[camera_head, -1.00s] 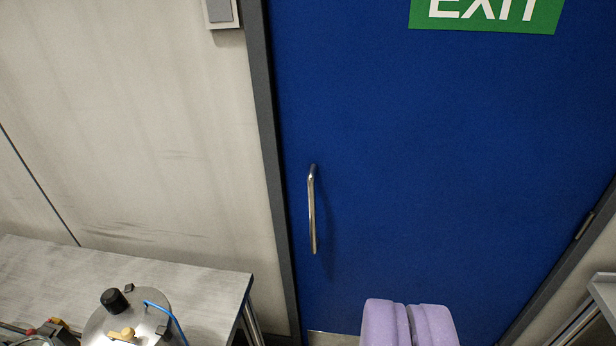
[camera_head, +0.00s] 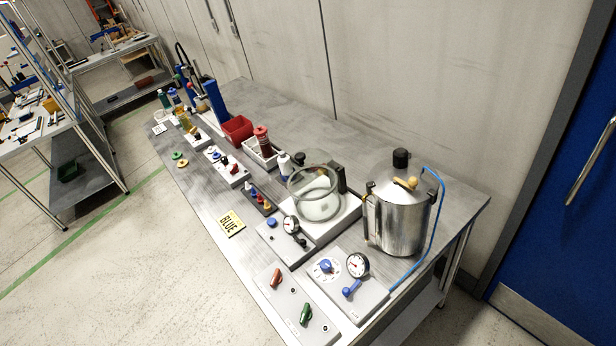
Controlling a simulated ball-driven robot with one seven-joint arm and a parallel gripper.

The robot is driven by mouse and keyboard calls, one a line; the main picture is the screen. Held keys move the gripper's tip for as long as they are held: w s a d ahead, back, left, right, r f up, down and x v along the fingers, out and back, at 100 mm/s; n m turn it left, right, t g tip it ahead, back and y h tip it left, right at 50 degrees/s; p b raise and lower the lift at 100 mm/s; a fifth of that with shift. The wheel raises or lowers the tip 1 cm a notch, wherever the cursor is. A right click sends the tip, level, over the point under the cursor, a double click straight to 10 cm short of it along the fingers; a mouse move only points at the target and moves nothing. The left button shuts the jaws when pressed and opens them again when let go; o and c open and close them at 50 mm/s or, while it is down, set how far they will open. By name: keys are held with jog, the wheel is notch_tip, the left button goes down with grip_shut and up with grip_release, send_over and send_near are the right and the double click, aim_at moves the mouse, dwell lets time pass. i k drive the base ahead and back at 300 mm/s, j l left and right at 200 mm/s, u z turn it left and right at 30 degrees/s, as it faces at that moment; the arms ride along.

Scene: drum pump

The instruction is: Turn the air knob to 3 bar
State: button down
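A grey panel (camera_head: 372,300) lies at the near end of the bench. On it are a blue knob (camera_head: 326,265) on a white scale, a round gauge (camera_head: 357,264) and a blue lever (camera_head: 351,288). The blue knob on the scale looks like the air knob; its setting and the gauge reading are too small to tell. A blue hose (camera_head: 437,220) runs from this panel to a steel pressure pot (camera_head: 398,222) behind it. My gripper is outside the picture, and nothing shows touching the knob.
The floor (camera_head: 150,270) at left is clear. A blue door (camera_head: 560,240) stands right.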

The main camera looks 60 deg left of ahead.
aim_at(325, 264)
jog(key=k+j+u, duration=0.1)
jog(key=k, duration=0.45)
jog(key=k+j+u, duration=0.1)
jog(key=k+j, duration=0.15)
jog(key=k, duration=0.25)
jog(key=k+j+u, duration=0.1)
jog(key=k+j, duration=0.15)
jog(key=k, duration=0.25)
jog(key=k+j+u, duration=0.1)
jog(key=k+j, duration=0.2)
jog(key=k, duration=0.2)
jog(key=i+j+z, duration=0.1)
jog(key=i, duration=0.4)
jog(key=i+j, duration=0.1)
jog(key=i, duration=0.4)
jog(key=i+j+z, duration=0.15)
jog(key=i, duration=0.4)
jog(key=i+j+z, duration=0.1)
jog(key=i, duration=0.4)
jog(key=i+j+z, duration=0.1)
jog(key=i+j, duration=0.2)
jog(key=i, duration=0.15)
